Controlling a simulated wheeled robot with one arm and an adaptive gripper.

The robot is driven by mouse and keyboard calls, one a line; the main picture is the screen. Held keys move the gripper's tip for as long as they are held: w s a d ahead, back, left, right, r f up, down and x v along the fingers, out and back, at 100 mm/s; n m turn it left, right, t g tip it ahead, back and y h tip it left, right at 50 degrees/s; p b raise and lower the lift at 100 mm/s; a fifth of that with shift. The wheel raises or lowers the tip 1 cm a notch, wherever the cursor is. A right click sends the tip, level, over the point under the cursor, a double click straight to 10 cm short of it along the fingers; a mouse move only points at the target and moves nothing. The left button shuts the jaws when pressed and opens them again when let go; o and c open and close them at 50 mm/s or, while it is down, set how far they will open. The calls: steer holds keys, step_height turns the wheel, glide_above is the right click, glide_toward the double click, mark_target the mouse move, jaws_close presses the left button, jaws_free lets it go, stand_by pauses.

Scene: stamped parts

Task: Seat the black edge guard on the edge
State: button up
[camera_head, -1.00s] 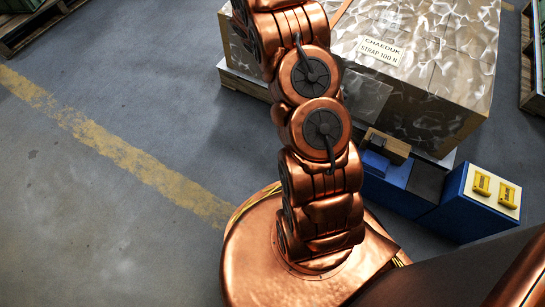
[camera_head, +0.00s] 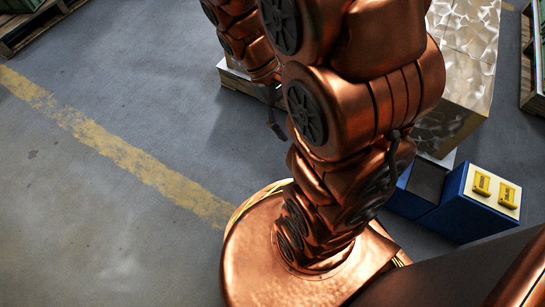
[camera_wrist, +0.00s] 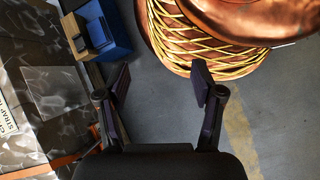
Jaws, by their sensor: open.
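My gripper (camera_wrist: 161,84) is open and empty over bare floor in the wrist view, its two dark fingers wide apart. In the head view my arm hides most of it. A black piece (camera_wrist: 97,28), which may be the black edge guard, is beside a wooden block (camera_wrist: 73,34) on a blue stand (camera_wrist: 118,46), up and left of my gripper. I cannot be sure it is the guard. The metal-wrapped stack (camera_wrist: 28,75) with its edges is at the left; it also shows at the upper right of the head view (camera_head: 468,42).
A blue cabinet (camera_head: 470,215) with two yellow pieces (camera_head: 482,184) on its pale top stands right of my arm. A pallet (camera_head: 30,30) is at the upper left. An orange strap (camera_wrist: 50,163) runs along the stack. The floor at the left of the head view is clear.

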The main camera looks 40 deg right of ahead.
steer(key=s+a+r+t+y+p, duration=0.2)
steer(key=s+a+r+t, duration=0.1)
steer(key=s+a, duration=0.4)
steer(key=a+r, duration=0.1)
steer(key=a, duration=0.2)
steer(key=shift+r, duration=0.4)
steer(key=shift+o, duration=0.7)
steer(key=shift+s+a+r+p, duration=0.1)
steer(key=shift+s+r+p, duration=0.25)
steer(key=shift+p, duration=0.1)
steer(key=shift+o, duration=0.9)
steer(key=shift+r, duration=0.1)
